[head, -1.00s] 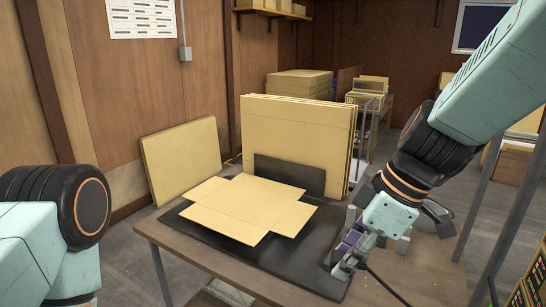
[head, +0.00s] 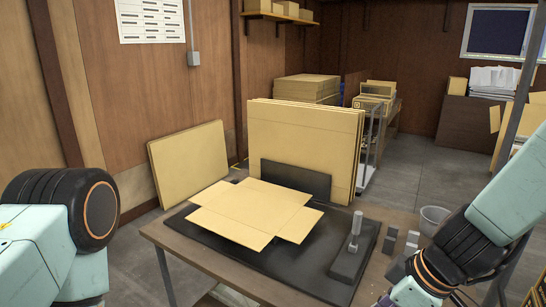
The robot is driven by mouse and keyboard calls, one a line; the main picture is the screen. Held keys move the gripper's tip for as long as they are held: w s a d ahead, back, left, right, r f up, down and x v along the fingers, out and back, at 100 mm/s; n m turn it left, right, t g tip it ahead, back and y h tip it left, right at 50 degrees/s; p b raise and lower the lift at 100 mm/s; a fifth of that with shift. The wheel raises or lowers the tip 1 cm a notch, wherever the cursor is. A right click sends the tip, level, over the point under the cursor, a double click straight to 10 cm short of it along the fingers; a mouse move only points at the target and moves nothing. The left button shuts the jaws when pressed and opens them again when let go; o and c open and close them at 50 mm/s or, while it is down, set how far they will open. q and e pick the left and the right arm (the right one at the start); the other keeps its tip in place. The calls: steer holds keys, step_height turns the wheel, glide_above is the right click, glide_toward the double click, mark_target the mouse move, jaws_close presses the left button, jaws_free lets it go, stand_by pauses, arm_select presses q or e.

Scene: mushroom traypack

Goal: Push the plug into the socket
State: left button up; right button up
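I cannot make out a plug or a socket clearly. A dark grey tool with a pale upright handle (head: 351,250) stands on the right part of the black mat (head: 285,275). My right arm comes in from the right and bends down to the bottom edge. Only the upper part of my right gripper (head: 408,293) shows there, with its fingers cut off or hidden, so I cannot see what it holds. My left arm shows at the left edge, and its gripper is out of view.
A flat cardboard blank (head: 250,214) lies on the mat. Cardboard sheets (head: 305,140) stand behind it. Small grey blocks (head: 411,243) and a grey cup (head: 433,217) stand at the table's right. A small grey box (head: 193,58) is on the wooden wall.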

steer(key=shift+a+r, duration=0.1)
steer(key=shift+a, duration=0.05)
steer(key=shift+w, duration=0.1)
steer(key=shift+w+m, duration=0.1)
steer(key=shift+m, duration=0.8)
steer(key=shift+m+t+h, duration=0.3)
steer(key=shift+m+t, duration=0.1)
steer(key=shift+m, duration=0.3)
steer(key=shift+s+m+h, duration=0.2)
steer(key=shift+m+h, duration=0.2)
steer(key=shift+m, duration=0.5)
steer(key=shift+d, duration=0.2)
